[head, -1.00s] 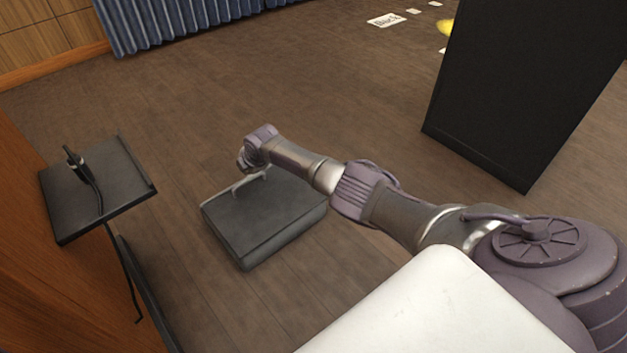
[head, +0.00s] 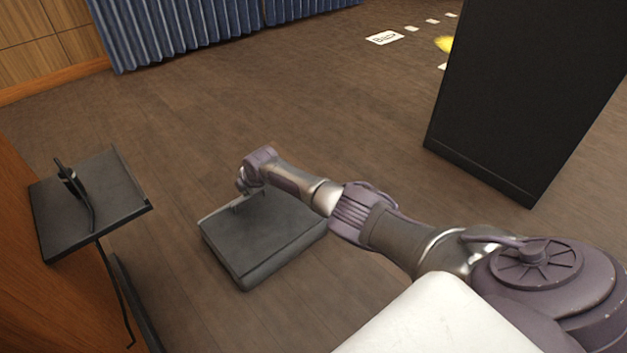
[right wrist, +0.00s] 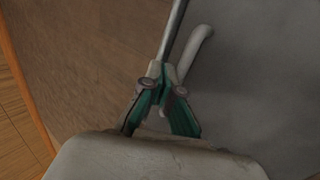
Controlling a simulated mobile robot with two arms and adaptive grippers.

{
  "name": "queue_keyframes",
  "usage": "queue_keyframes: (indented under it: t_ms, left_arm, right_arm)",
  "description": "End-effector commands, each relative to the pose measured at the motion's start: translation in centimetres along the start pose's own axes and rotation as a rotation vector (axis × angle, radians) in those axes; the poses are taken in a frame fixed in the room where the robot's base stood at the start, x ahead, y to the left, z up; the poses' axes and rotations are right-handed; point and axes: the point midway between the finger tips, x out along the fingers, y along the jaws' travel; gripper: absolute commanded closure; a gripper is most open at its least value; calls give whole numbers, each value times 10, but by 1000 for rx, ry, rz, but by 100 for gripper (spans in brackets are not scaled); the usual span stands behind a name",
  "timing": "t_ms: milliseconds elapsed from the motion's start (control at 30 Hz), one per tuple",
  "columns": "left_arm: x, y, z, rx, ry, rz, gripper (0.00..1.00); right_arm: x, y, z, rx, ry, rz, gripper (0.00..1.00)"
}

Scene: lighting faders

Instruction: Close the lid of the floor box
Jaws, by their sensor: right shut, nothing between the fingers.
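The floor box (head: 268,232) is a low dark grey box on the wooden floor, left of centre in the head view. Its dark lid lies flat or nearly so; I cannot tell whether it is fully down. My right gripper (head: 238,208) is at the lid's far left edge, pointing down, shut with nothing between its fingers. In the right wrist view the green-sided gripper (right wrist: 165,72) is beside a metal rod (right wrist: 176,28) and a pale curved bar (right wrist: 195,50), over a grey surface. Whether it touches the lid is unclear. My left gripper is out of view.
A dark stand with a tilted shelf (head: 115,205) and a cable is at the left. A tall black cabinet (head: 515,100) stands at the right. Blue curtains (head: 190,30) hang at the back. The floor behind the box is clear.

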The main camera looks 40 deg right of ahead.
Motion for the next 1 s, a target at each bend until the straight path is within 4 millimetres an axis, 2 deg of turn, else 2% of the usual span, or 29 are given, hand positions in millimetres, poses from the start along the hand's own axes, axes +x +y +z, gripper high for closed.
queue_keyframes:
  t_ms: [267,800,1000]
  left_arm:
    - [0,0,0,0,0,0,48]
    - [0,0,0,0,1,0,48]
    - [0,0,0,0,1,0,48]
  right_arm:
    - [-16,1,1,-1,1,2,100]
    - [-98,0,1,-2,-1,1,100]
    - [-116,0,0,-1,-1,0,100]
